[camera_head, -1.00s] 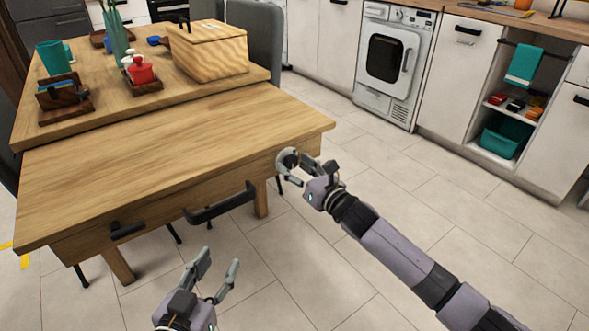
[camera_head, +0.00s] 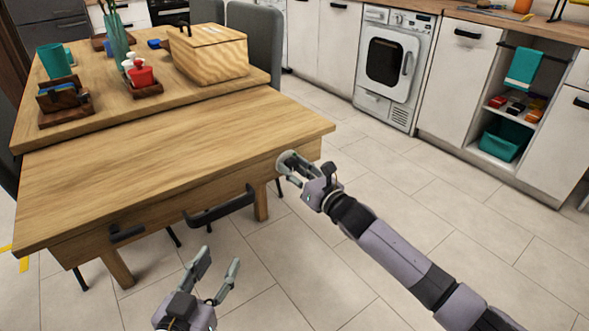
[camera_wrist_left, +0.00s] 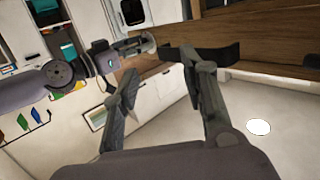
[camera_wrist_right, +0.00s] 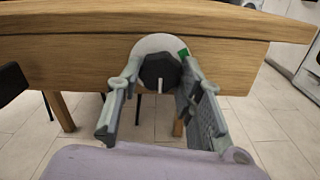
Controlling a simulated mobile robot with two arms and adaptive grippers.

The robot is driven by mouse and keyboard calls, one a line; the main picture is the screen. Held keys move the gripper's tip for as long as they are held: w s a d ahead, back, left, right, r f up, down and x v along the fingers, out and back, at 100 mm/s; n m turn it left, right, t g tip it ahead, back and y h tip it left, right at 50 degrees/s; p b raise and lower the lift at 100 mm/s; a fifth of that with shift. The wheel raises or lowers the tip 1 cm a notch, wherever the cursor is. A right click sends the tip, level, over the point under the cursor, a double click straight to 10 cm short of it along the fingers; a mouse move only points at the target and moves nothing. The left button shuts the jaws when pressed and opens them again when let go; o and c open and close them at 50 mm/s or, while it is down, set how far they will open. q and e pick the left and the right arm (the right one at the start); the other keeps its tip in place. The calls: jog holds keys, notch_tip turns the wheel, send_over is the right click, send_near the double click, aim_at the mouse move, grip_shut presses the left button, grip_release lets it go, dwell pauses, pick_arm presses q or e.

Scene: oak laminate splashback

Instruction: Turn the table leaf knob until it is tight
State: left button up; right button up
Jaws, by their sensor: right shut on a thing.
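The table leaf (camera_head: 180,155) is a wooden top with a deep front apron. Its dark knob (camera_wrist_right: 158,68) sits on a pale round plate (camera_wrist_right: 150,43) on the apron. A green mark (camera_wrist_right: 183,53) shows at the plate's upper right, and a short white mark (camera_wrist_right: 162,87) shows at the knob's bottom. My right gripper (camera_wrist_right: 160,75) is shut on the knob, one finger on each side; in the head view it (camera_head: 287,168) hides the knob at the apron's right end. My left gripper (camera_head: 222,262) is open and empty, in front of and below the leaf.
Black handles (camera_head: 222,207) stick out from the apron left of my right gripper. The main table (camera_head: 120,100) behind carries a wooden box (camera_head: 207,55), a red container (camera_head: 140,73) and a teal cup (camera_head: 53,60). Chairs stand around it. Open tiled floor (camera_head: 400,190) lies to the right.

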jog(key=shift+c, duration=1.1)
